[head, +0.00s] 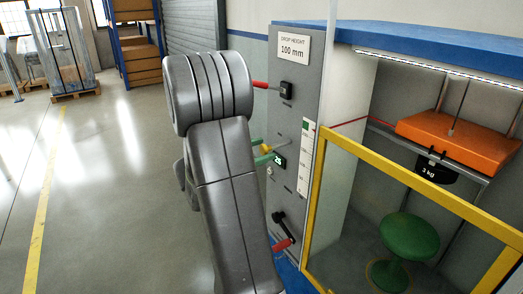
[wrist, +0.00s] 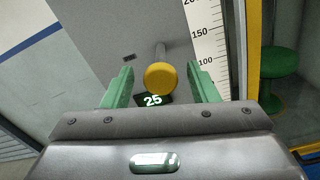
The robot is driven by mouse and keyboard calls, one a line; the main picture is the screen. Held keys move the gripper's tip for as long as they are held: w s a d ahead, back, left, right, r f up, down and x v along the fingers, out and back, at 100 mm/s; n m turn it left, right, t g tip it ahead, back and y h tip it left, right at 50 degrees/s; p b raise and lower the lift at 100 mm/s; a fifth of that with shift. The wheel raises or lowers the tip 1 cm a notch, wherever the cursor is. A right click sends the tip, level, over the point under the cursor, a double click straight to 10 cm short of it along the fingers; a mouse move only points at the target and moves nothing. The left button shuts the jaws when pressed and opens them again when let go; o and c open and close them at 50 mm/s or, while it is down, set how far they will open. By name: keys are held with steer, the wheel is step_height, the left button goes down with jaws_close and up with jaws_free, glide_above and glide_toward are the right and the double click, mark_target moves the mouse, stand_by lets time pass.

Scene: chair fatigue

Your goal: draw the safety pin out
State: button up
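The safety pin appears to be the yellow round knob (wrist: 160,78) on a grey shaft that runs into the grey panel in the wrist view. In the head view the yellow knob (head: 266,149) shows small beside my arm. My gripper (wrist: 160,85) has two green fingers, one on each side of the knob. Gaps show between the fingers and the knob, so it is open and holds nothing. In the head view my gripper (head: 264,151) is partly hidden by my grey arm.
The grey panel (head: 298,75) carries a red-handled lever (head: 260,85), a crank with a red grip (head: 283,245) and a digital display (head: 279,161). A yellow frame (head: 316,190) stands right of it, before a green stool seat (head: 409,236) and an orange block (head: 460,137). Open floor lies left.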

mark_target(270, 147)
steer(key=b+v, duration=0.1)
steer(key=v, duration=1.2)
steer(key=shift+s+a+b, duration=0.2)
steer(key=shift+a+b, duration=0.1)
steer(key=shift+b, duration=0.1)
steer(key=p+x, duration=0.1)
steer(key=x, duration=1.3)
steer(key=shift+d+p, duration=0.1)
steer(key=shift+p, duration=0.3)
steer(key=shift+p+x, duration=0.45)
steer(key=shift+x, duration=2.3)
